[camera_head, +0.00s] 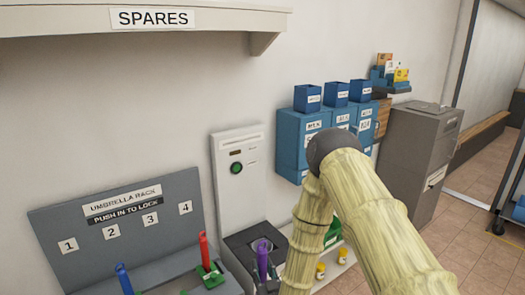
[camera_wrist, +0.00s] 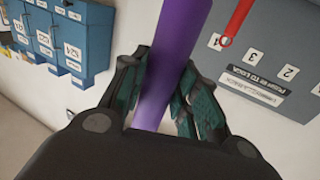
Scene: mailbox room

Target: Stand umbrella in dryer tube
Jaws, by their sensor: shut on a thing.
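A purple umbrella (camera_head: 262,262) stands roughly upright in front of the dryer in the head view. In the wrist view the purple umbrella (camera_wrist: 172,60) runs between both fingers of my gripper (camera_wrist: 160,75), which is shut on it. The dryer (camera_head: 238,165) is a white wall-backed unit with a green round button and a dark base (camera_head: 240,243). The umbrella's lower end and the tube opening are hidden, so I cannot tell whether the umbrella is inside the tube.
A grey umbrella rack (camera_head: 130,225) at left holds a blue umbrella (camera_head: 124,279) and a red one (camera_head: 203,250). Blue mailboxes (camera_head: 300,140) and a grey cabinet (camera_head: 415,165) stand to the right. A SPARES shelf (camera_head: 130,20) hangs above. Tiled floor (camera_head: 475,255) is open at right.

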